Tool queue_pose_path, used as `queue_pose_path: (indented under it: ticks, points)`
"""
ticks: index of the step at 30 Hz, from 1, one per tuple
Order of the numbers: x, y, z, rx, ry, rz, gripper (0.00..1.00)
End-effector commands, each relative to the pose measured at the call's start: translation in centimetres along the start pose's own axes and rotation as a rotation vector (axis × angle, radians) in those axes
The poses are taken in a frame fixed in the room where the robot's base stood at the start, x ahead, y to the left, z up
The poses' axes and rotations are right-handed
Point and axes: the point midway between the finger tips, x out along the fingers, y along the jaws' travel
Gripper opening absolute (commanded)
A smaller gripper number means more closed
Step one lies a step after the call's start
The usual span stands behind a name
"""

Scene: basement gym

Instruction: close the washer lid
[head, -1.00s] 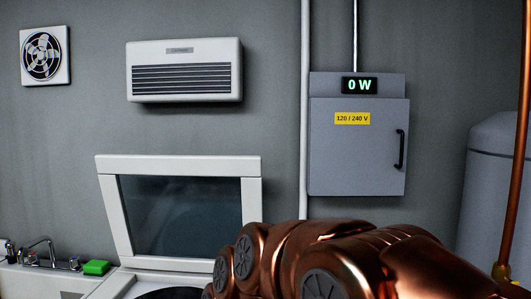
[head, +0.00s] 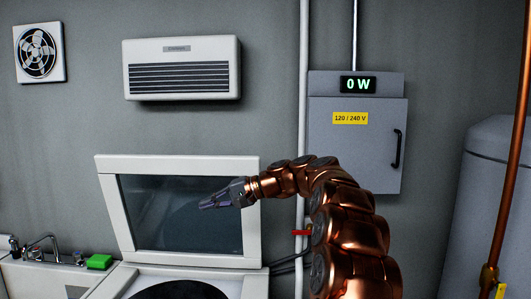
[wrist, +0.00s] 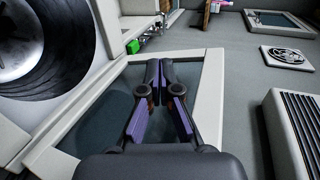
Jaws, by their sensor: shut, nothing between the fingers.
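The washer lid (head: 110,208), a white frame around dark glass, stands raised and nearly upright behind the top opening of the washer (head: 135,274). The dark round drum opening (head: 178,291) shows at the bottom edge of the head view. My gripper (head: 203,204) is shut and empty, pointing left in front of the right half of the glass. In the wrist view the shut fingers (wrist: 159,66) overlap the lid (wrist: 205,95), with the drum (wrist: 35,40) at upper left. I cannot tell whether the fingers touch the lid.
A sink with a faucet (head: 42,246) and a green sponge (head: 99,262) is left of the washer. A wall heater (head: 182,68) hangs above the lid. A grey electrical box (head: 355,150) reading 0 W and a white pipe (head: 303,100) are to the right.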

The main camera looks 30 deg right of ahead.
Motion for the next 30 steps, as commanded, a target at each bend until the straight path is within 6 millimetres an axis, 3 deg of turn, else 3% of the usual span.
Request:
queue_pose_path:
  ticks: [1,3,12,21,26,30]
  points:
    - [-1.8,-0.6,-2.3,0.002,0.033,-0.038,0.0]
    - [-4.0,-1.2,-4.8,-0.002,0.069,-0.09,0.0]
    - [-14.9,-2.1,-12.8,-0.056,0.228,-0.273,0.0]
    - [-23.3,-1.1,-15.8,-0.137,0.334,-0.361,0.0]
    - [-25.1,-0.6,-16.1,-0.158,0.355,-0.376,0.0]
    - [-25.0,-0.9,-16.3,-0.164,0.359,-0.38,0.0]
